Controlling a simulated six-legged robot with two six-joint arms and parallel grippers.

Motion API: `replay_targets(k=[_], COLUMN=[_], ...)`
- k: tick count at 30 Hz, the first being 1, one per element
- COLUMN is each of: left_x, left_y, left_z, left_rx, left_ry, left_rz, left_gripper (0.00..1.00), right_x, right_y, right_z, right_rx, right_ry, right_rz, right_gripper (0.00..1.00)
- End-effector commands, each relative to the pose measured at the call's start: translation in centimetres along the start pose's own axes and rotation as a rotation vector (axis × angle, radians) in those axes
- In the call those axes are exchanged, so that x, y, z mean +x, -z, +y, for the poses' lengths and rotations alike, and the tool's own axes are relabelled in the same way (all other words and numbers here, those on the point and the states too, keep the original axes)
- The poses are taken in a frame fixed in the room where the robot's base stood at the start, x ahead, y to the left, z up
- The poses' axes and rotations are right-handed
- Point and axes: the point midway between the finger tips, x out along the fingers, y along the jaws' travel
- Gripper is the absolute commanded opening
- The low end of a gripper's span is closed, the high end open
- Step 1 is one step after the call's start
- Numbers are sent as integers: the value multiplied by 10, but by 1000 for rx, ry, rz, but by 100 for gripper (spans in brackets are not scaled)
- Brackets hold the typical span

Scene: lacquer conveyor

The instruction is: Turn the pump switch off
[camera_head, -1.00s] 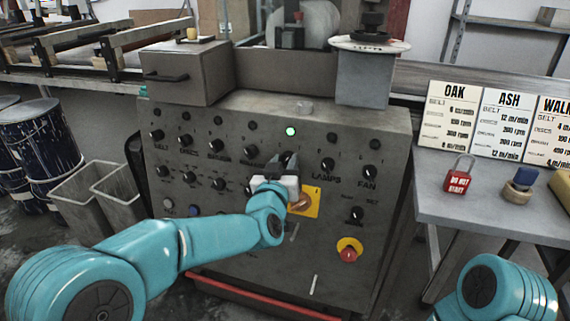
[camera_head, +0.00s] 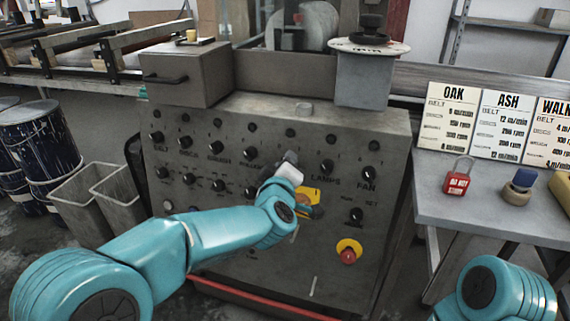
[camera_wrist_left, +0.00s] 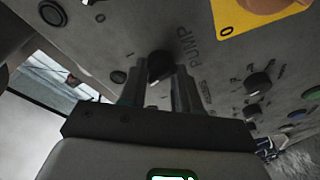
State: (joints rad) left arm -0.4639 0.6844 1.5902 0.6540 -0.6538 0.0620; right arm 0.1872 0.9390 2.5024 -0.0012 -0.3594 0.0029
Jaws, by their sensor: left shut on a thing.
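The pump switch (camera_wrist_left: 160,66) is a dark round knob with the word PUMP beside it in the left wrist view. My left gripper (camera_wrist_left: 158,85) has one finger on each side of this knob and is shut on it. In the head view my left gripper (camera_head: 284,164) is tilted against the grey control panel (camera_head: 230,118), and it mostly hides the knob. The lamp above the switch (camera_head: 290,132) is dark. Of my right arm only a teal link shows at the lower right; its gripper is out of view.
Other knobs surround the switch, including the lamps knob (camera_head: 327,166) and fan knob (camera_head: 368,173). A yellow plate (camera_head: 310,196) lies just below right. A red stop button (camera_head: 348,253) is lower. A red padlock (camera_head: 457,181) stands on the right table.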

Motion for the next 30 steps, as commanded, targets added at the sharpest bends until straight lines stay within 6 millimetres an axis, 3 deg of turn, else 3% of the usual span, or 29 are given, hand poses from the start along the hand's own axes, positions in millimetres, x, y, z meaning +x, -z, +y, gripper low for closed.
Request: replay_targets(k=[12,30], left_x=[0,0], left_y=[0,0], left_z=[0,0], left_rx=[-225,-275], left_ry=[45,55], left_rz=[-14,-18], left_gripper=[2,2], right_x=[-4,-4], right_y=[-1,-2], right_z=[-2,-3], right_rx=[-4,-4], right_ry=[0,0], right_rz=[-3,-4], right_gripper=[62,62])
